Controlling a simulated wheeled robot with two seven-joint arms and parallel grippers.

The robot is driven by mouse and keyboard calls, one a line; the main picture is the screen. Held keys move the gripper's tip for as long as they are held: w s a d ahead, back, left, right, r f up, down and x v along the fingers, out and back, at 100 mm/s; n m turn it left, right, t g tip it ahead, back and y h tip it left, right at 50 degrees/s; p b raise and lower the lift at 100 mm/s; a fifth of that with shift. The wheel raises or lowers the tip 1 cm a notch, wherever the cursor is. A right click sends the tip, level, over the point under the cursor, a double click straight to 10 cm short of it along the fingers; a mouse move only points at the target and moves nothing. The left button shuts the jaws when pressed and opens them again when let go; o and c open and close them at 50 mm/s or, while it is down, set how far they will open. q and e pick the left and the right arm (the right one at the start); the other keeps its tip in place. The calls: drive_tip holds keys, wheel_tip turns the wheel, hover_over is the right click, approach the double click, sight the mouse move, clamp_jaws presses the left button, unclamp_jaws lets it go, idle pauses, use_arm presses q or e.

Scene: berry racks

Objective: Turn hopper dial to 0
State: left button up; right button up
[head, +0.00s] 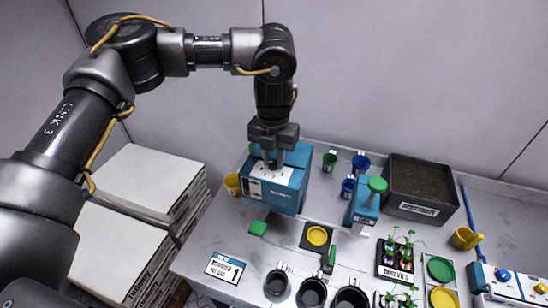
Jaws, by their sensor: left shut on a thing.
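A blue box (287,196) with a white dial plate on its slanted top stands at the back left of the grey table and looks like the hopper. My left gripper (272,164) points straight down onto that plate. Its fingers are shut on the small dial there. The fingers hide most of the dial, and its setting is too small to read. My right gripper is not in view.
A blue device with a green knob (377,184) stands right of the box. Black pots (312,292) and seedlings (401,244) fill the front. White sacks (142,181) are stacked at left.

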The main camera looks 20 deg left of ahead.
sight(274, 162)
use_arm(q)
drive_tip(key=shift+r, duration=0.1)
drive_tip(key=o, duration=1)
drive_tip(key=shift+r, duration=0.25)
wheel_tip(274, 162, up, 10)
drive_tip(key=b, duration=0.2)
drive_tip(key=shift+r+b, duration=0.15)
drive_tip(key=shift+b, duration=0.2)
